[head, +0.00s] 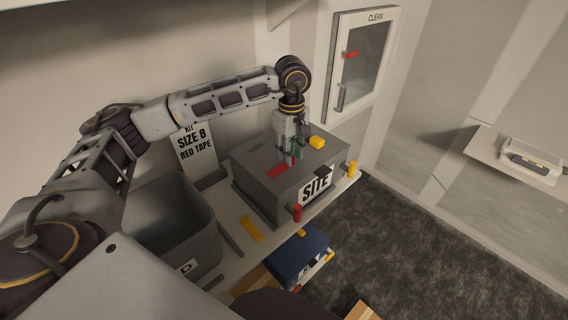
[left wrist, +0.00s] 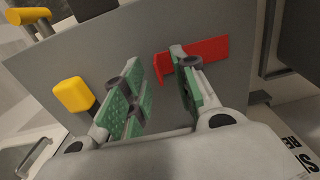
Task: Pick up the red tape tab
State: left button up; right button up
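The red tape tab (head: 277,171) lies on top of the grey box marked SITE (head: 259,154). In the left wrist view the red tape tab (left wrist: 208,50) is a flat strip with a short flap at its left end, partly hidden behind one finger. My left gripper (head: 290,160) points down at the box top beside the tab. In the left wrist view my left gripper (left wrist: 158,60) is open, its green-padded fingers apart with nothing held. The flap shows between the fingertips, close to the right finger; I cannot tell whether they touch. My right gripper is not in view.
A yellow block (head: 317,142) stands on the box near the gripper. A red post (head: 297,212) and a yellow post (head: 352,169) stand along the bench edge.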

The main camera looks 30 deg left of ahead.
pick_arm(q)
jog(key=shift+f, duration=0.1)
jog(key=shift+c, duration=0.3)
grip_shut()
dwell(0.4)
notch_tip(320, 180, up, 10)
jog(key=b, duration=0.2)
dwell(0.4)
dwell(0.4)
